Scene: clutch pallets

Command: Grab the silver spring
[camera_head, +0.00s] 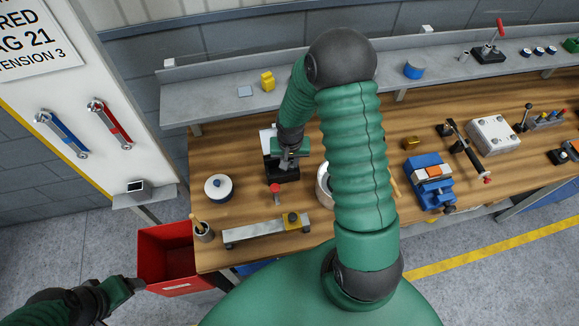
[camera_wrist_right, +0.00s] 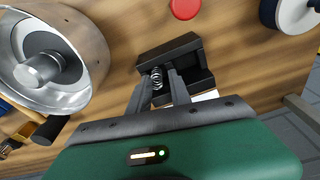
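The silver spring (camera_wrist_right: 157,78) is a small coil in a black open-topped holder (camera_wrist_right: 198,52) on the wooden bench. My right gripper (camera_wrist_right: 163,75) is over the holder, its two fingers apart. The spring shows between the fingertips, closer to the left one; I cannot tell whether they touch it. In the head view my right gripper (camera_head: 290,158) points down at the same black holder (camera_head: 283,175), and the spring is not discernible there. My left gripper (camera_head: 135,284) is at the lower left beside a red bin, its fingers too small to read.
A metal round housing (camera_wrist_right: 75,50) stands close left of the gripper in the wrist view. The red bin (camera_head: 158,240) is left of the bench; a blue vise (camera_head: 428,180) is at right.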

